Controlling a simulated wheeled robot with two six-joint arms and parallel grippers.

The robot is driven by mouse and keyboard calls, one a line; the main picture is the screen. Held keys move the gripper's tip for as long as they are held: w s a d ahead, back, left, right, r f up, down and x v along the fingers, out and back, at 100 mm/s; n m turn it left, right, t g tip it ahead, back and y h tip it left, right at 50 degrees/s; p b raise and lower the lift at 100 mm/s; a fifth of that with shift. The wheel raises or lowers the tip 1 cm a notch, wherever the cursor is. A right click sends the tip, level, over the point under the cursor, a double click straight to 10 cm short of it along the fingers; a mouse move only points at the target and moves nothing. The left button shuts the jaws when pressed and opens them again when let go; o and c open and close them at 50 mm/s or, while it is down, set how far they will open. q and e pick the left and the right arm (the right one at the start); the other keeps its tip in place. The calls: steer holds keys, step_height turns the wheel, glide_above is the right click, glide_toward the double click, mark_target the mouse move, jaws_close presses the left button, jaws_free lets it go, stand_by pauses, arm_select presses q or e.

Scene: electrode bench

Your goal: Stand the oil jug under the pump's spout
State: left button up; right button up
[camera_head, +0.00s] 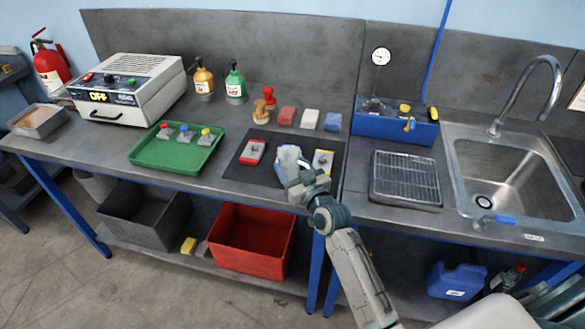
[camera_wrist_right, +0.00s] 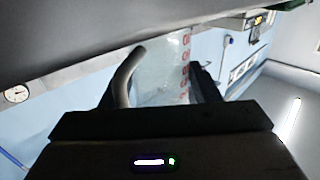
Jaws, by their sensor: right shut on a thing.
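A clear jug (camera_head: 287,157) with a handle is at the black mat on the bench's front part. In the right wrist view the jug (camera_wrist_right: 165,75) shows red markings and a pale handle. My right gripper (camera_head: 298,178) is shut on the jug from the front side and partly hides it; whether the jug touches the mat is unclear. Two pump bottles stand at the back of the bench, an amber one (camera_head: 204,82) and a green one (camera_head: 235,85), both to the left of the jug. My left gripper is not in view.
A red-and-white item (camera_head: 252,152) and a yellow item (camera_head: 323,160) flank the jug on the mat (camera_head: 237,172). Several coloured blocks (camera_head: 287,116) and stamps stand behind. A green tray (camera_head: 155,158) is left; a wire rack (camera_head: 405,180) and sink (camera_head: 515,165) are right.

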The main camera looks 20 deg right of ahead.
mark_target(291, 164)
steer(key=shift+r+p, duration=0.3)
steer(key=shift+r, duration=0.4)
steer(key=shift+r+p, duration=0.8)
steer(key=shift+r, duration=0.15)
steer(key=s, duration=0.2)
steer(key=shift+s+a, duration=0.3)
steer(key=shift+a, duration=0.1)
steer(key=s+a+m+h+b, duration=0.1)
steer(key=s+h+b, duration=0.1)
steer(key=s, duration=1.4)
steer(key=shift+s+a+f+h+b, duration=0.15)
steer(key=shift+s+f+h+b, duration=0.05)
steer(key=shift+f+h+b, duration=0.1)
steer(key=shift+r, duration=0.1)
